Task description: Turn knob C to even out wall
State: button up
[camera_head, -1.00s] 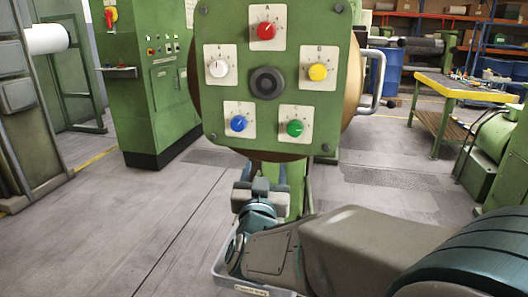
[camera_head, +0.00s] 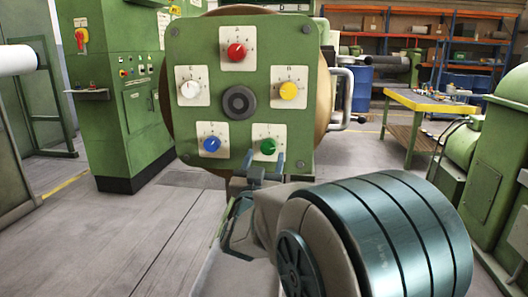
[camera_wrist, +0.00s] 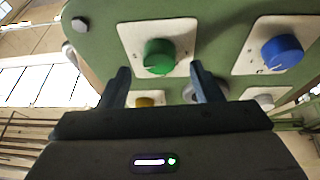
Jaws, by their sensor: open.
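A green panel (camera_head: 282,65) carries several coloured knobs on white plates around a dark central disc. The green knob (camera_head: 268,146) sits at the panel's lower right; I take it as knob C, but its letter is too small to read. In the wrist view the green knob (camera_wrist: 159,56) stands out above the gap between my fingers. My gripper (camera_head: 265,163) is open, just below the green knob in the head view. In the wrist view my gripper (camera_wrist: 160,82) has its fingers apart with nothing held; I cannot tell how much depth separates them from the panel.
Neighbouring knobs are blue (camera_head: 212,143), yellow (camera_head: 289,90), red (camera_head: 236,52) and white (camera_head: 190,89). The blue knob (camera_wrist: 282,51) is right of the green one in the wrist view. A metal handle (camera_head: 345,98) stands right of the panel. Floor is clear at left.

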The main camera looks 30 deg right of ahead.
aim_at(268, 147)
jog(key=shift+x, duration=1.45)
jog(key=c, duration=1)
